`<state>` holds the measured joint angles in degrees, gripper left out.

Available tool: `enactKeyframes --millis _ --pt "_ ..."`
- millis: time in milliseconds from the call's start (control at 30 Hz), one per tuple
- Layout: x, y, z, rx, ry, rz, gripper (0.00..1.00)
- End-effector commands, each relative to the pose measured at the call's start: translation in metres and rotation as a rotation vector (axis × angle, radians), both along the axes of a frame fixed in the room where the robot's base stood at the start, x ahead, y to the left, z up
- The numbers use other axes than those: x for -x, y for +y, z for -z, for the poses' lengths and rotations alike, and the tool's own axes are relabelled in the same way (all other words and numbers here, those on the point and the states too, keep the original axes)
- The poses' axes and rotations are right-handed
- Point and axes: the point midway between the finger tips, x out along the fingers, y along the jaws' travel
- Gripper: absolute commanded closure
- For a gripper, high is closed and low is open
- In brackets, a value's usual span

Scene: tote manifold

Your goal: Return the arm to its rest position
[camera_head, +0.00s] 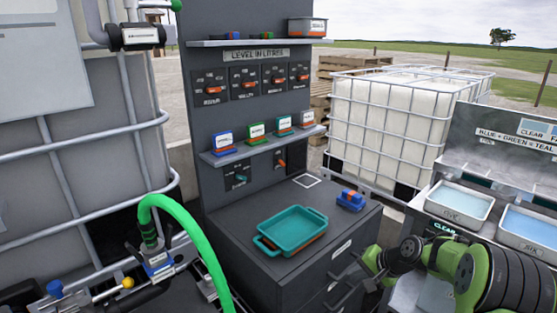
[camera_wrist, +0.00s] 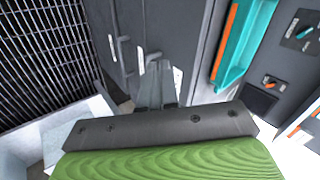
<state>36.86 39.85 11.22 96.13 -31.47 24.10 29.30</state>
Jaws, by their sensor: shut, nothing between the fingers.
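My arm, green and black, comes in from the lower right of the head view. My gripper (camera_head: 352,280) is low in front of the dark cabinet (camera_head: 262,262), beside its drawer handles. The wrist view shows my gripper (camera_wrist: 157,88) with its grey fingers together and nothing between them. The drawer handles (camera_wrist: 122,52) appear just beyond the fingers in that view. I cannot tell whether the fingers touch the cabinet front.
A teal tray (camera_head: 291,231) and a blue-orange block (camera_head: 350,200) sit on the cabinet top. A bench with a white tray (camera_head: 459,203) and a blue-filled tray (camera_head: 528,229) stands right. A green hose (camera_head: 190,228) arches left. A caged tank (camera_head: 385,130) stands behind.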

Motion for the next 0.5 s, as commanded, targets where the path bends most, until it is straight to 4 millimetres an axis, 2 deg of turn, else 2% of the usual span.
enactKeyframes --millis 33,167,200,267,400,500 --pt "0.015 0.020 -0.040 0.087 -0.004 -0.067 1.00" --pt "0.066 0.056 -0.107 0.287 0.001 -0.201 1.00" --pt "0.085 0.065 -0.125 0.344 -0.002 -0.236 1.00" --pt "0.115 0.077 -0.150 0.422 -0.006 -0.285 1.00" --pt "0.193 0.097 -0.195 0.574 -0.030 -0.378 1.00" --pt "0.250 0.102 -0.213 0.654 -0.053 -0.432 1.00"
